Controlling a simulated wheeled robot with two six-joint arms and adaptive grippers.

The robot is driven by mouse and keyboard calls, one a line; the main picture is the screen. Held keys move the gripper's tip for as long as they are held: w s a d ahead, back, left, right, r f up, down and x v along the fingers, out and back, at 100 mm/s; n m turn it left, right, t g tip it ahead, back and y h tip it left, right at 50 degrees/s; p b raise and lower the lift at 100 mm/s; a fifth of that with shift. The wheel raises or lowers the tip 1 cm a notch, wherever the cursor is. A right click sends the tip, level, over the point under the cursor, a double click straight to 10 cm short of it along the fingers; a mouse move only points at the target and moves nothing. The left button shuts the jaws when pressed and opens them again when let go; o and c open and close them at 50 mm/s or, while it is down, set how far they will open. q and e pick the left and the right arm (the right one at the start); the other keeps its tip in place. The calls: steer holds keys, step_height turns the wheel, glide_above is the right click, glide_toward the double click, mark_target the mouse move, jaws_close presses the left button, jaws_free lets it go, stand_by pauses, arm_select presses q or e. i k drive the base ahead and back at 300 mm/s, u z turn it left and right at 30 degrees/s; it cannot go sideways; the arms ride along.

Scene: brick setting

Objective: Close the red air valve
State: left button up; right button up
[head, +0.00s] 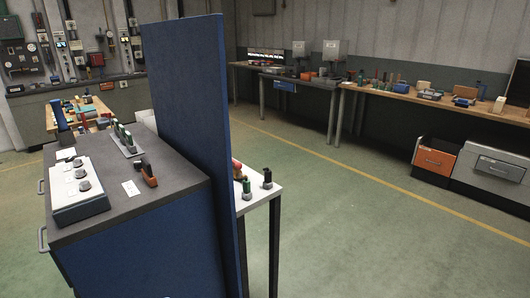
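No thing that I can surely name as the red air valve shows in the head view. A small red part (237,164) shows at the right edge of the tall blue panel (185,120), above a small white table (262,191). The panel partly hides it, and its shape is too small to tell. An orange-brown and black object (148,174) stands on the dark top of a blue cabinet (130,255), left of the panel. Neither of my grippers is in view.
A white box with knobs (80,192) and green upright pieces (124,137) stand on the cabinet. Green and black pieces (267,179) stand on the white table. Long workbenches (440,103) line the back wall, with an orange drawer unit (436,160) below. The green floor (350,220) is open at right.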

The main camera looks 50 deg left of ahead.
mark_target(238, 166)
steer(key=i, duration=0.35)
steer(key=u, duration=0.95)
steer(key=i, duration=2.2)
steer(key=u, duration=3.1)
